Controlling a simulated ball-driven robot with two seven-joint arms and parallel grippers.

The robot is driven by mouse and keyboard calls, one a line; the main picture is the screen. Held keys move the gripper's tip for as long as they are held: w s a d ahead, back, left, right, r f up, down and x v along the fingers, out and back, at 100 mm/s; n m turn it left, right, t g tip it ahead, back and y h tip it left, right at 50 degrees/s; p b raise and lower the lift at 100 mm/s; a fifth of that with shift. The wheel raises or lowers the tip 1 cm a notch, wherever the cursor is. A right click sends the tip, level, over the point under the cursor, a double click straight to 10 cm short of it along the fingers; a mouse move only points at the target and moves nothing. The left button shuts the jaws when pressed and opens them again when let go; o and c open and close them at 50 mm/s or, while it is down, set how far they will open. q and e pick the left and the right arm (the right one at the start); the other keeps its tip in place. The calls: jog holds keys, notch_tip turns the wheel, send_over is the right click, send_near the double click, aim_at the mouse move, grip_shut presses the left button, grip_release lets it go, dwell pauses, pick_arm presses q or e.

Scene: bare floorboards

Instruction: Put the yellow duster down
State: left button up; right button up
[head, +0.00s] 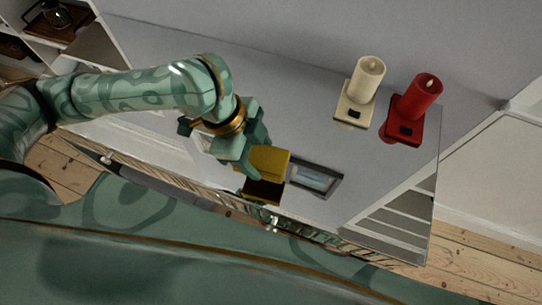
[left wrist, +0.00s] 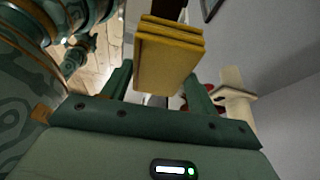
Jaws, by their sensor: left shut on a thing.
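The yellow duster (head: 270,158) is a folded, block-like cloth. My left gripper (head: 250,150) is shut on it above the glossy, mirror-like top of a long piece of furniture (head: 330,135). In the left wrist view the duster (left wrist: 168,62) shows its stacked layers and sits between the two green fingers of the left gripper (left wrist: 162,88). A darker patch shows just below the duster in the head view. I cannot tell whether the duster touches the top. My right gripper is not in view.
A cream candle on a cream holder (head: 354,100) and a red candle on a red holder (head: 404,122) stand at the back right. A small grey-framed rectangular item (head: 314,179) lies just right of the duster. The top looks bare between it and the candles.

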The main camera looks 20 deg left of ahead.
aim_at(267, 151)
pick_arm(q)
jog(key=w+f, duration=0.1)
jog(key=w+f+b, duration=0.1)
jog(key=w+d+f, duration=0.1)
jog(key=f, duration=0.1)
jog(key=shift+f+b, duration=0.1)
jog(key=shift+b, duration=0.3)
jog(key=f, duration=0.1)
jog(key=f+b, duration=0.1)
jog(key=f, duration=0.1)
jog(key=shift+w+f, duration=0.15)
jog(key=shift+w, duration=0.1)
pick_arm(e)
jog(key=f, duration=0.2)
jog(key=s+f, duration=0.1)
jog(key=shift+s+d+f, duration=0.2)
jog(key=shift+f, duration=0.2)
pick_arm(q)
jog(key=o, duration=0.9)
jog(key=shift+f, duration=0.1)
